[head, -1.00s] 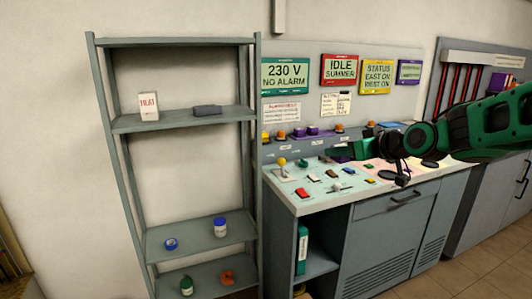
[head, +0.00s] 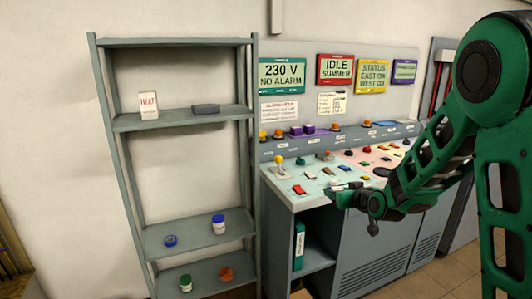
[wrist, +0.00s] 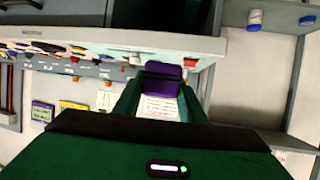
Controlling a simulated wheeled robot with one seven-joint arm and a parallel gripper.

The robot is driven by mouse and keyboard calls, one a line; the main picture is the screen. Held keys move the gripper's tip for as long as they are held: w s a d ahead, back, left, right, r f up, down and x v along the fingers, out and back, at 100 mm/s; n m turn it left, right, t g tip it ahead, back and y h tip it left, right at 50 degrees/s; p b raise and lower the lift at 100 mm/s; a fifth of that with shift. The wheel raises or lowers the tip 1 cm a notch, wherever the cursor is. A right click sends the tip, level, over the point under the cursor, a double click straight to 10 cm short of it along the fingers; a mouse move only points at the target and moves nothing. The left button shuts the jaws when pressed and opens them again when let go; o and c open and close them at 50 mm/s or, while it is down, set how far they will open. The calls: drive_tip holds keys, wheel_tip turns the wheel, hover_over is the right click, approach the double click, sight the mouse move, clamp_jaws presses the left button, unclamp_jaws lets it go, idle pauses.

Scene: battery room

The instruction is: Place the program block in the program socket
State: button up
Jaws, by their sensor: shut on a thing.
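A purple block (wrist: 163,68) sits between the green fingers of my gripper (wrist: 160,88) in the wrist view. In the head view my gripper (head: 336,197) is at the front edge of the console, pointing left, and the block cannot be made out there. Purple fittings (head: 309,129) stand on the console's raised back ledge. I cannot tell which of them, if any, is the program socket.
The sloped console (head: 310,176) carries several switches, buttons and a yellow-knobbed lever (head: 280,161). Displays and notices hang behind it.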

drive_tip(key=s+d+f+m+h, duration=0.1)
drive_tip(key=s+d+f, duration=0.15)
drive_tip(key=f, duration=0.75)
drive_tip(key=s+d+f+m+h, duration=0.1)
drive_tip(key=d+f+h, duration=0.15)
drive_tip(key=f, duration=0.65)
drive_tip(key=shift+y, duration=0.45)
drive_tip(key=shift+d+v, duration=0.2)
drive_tip(key=shift+v, duration=2.75)
